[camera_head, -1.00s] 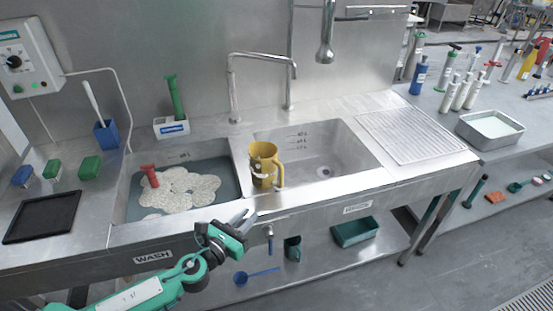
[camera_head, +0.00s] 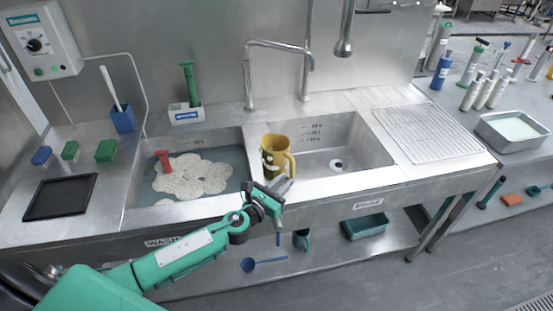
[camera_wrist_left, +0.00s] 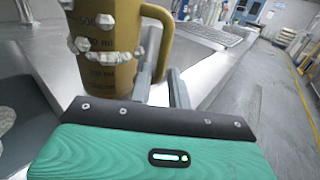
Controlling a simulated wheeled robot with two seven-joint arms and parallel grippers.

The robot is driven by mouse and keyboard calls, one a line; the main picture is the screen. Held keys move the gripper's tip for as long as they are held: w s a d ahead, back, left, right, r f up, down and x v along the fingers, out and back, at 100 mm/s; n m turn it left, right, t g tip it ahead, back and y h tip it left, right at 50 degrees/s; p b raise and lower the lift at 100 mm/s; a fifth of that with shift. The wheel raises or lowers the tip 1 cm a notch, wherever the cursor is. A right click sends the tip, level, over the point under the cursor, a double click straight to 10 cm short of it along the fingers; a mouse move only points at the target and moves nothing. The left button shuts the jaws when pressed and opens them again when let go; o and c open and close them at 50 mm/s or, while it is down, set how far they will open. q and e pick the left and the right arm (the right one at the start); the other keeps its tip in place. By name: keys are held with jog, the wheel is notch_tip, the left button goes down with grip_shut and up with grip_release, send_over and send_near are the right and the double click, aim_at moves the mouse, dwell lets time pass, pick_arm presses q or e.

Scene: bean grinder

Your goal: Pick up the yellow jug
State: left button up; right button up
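The yellow jug (camera_head: 271,158) stands upright on the strip between the two sink basins, its handle towards the right. My left gripper (camera_head: 287,184) is at the sink's front edge, just in front of the jug and low by its handle. In the left wrist view the jug (camera_wrist_left: 103,62) fills the upper left, with pale foam-like lumps and volume marks on its side. There the gripper's two fingers (camera_wrist_left: 162,82) are apart, with the lower handle between or just beyond them. I cannot tell whether they touch it. My right gripper is not in view.
The left basin holds foam and a red-handled tool (camera_head: 164,161). The right basin (camera_head: 335,160) is empty. A tap (camera_head: 279,46) stands behind the jug. A ribbed drainboard (camera_head: 428,132) lies to the right. A green bin (camera_head: 365,226) sits on the shelf below.

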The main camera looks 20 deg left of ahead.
aim_at(292, 174)
pick_arm(q)
jog(key=x, duration=0.4)
jog(key=shift+r+p, duration=0.2)
jog(key=shift+p, duration=0.15)
jog(key=shift+w+d, duration=0.15)
jog(key=shift+w, duration=0.1)
grip_shut()
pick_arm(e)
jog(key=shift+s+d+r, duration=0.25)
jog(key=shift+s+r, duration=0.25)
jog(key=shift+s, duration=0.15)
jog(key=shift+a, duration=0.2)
